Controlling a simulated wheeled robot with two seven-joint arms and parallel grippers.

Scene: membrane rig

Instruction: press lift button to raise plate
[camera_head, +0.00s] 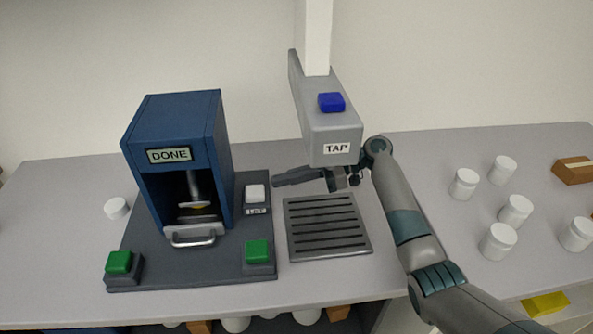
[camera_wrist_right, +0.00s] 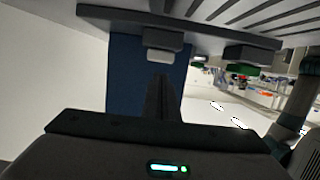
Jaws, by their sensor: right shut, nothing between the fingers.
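The white lift button (camera_head: 255,192) sits on a dark block with a partly readable label, right of the blue press housing (camera_head: 175,115). It also shows in the right wrist view (camera_wrist_right: 158,56), upside down, beyond the fingertips. My right gripper (camera_head: 280,180) reaches left from beneath the tap, its fingertips just above and right of the button in the picture. Its fingers look apart from the button. It is shut and empty; the closed fingers show in the wrist view (camera_wrist_right: 160,85). A light metal plate (camera_head: 195,228) with a handle is low in the housing's opening. My left gripper is out of view.
The housing's sign reads DONE. Green buttons stand at the base's front left (camera_head: 119,262) and front right (camera_head: 257,251). The grey tap (camera_head: 330,115) overhangs my right wrist, above a slotted drain tray (camera_head: 326,227). Several white jars stand at right; a white lid (camera_head: 116,208) lies left.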

